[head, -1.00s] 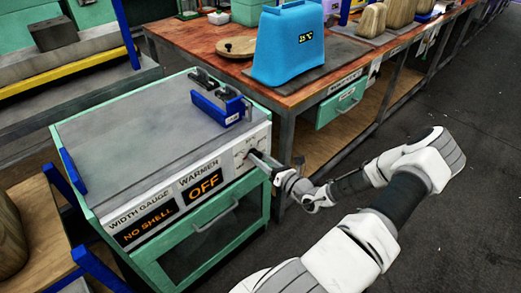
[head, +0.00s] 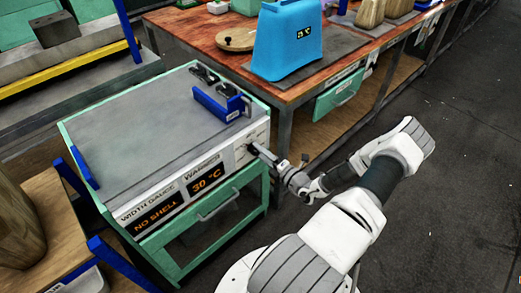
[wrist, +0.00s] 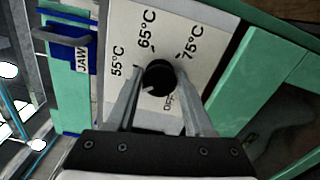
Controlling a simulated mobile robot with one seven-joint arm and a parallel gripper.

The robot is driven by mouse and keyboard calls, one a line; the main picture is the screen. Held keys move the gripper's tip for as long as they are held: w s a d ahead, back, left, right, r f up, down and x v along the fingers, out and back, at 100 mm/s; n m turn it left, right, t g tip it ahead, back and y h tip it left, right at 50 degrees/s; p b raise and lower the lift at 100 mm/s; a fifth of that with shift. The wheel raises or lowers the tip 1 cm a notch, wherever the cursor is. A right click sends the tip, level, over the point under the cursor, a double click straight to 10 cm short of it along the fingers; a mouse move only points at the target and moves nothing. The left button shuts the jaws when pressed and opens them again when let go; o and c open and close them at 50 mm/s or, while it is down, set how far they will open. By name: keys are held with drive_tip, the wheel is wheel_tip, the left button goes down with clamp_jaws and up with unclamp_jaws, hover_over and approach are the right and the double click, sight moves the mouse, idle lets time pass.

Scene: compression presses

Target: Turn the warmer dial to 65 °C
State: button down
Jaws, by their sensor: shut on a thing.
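The warmer dial (wrist: 158,77) is a round black knob on a white panel marked 55°C, 65°C, 75°C and OFF. Its small white mark appears to point to the lower left, between OFF and 55°C. My gripper (wrist: 158,72) is shut on the dial, with one finger on each side of it. In the head view my gripper (head: 258,151) reaches the right end of the bench's front panel and mostly hides the dial. The warmer display (head: 207,180) reads 30 °C in orange.
The width gauge display (head: 156,213) reads NO SHELL. A blue jaw fixture (head: 222,105) sits on the grey bench top (head: 140,130). A green drawer with a handle (head: 217,205) lies below the panel. A wooden table (head: 190,35) with a blue device (head: 285,45) stands behind.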

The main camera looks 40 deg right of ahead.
drive_tip(key=m, duration=0.5)
drive_tip(key=m+p, duration=0.1)
drive_tip(key=m, duration=0.4)
drive_tip(key=shift+a+f, duration=0.1)
drive_tip(key=shift+f, duration=0.1)
drive_tip(key=m, duration=0.5)
drive_tip(key=shift+a+m, duration=0.1)
drive_tip(key=shift+m, duration=0.2)
drive_tip(key=m, duration=0.4)
drive_tip(key=shift+m, duration=0.3)
drive_tip(key=shift+c, duration=1.5)
unclamp_jaws()
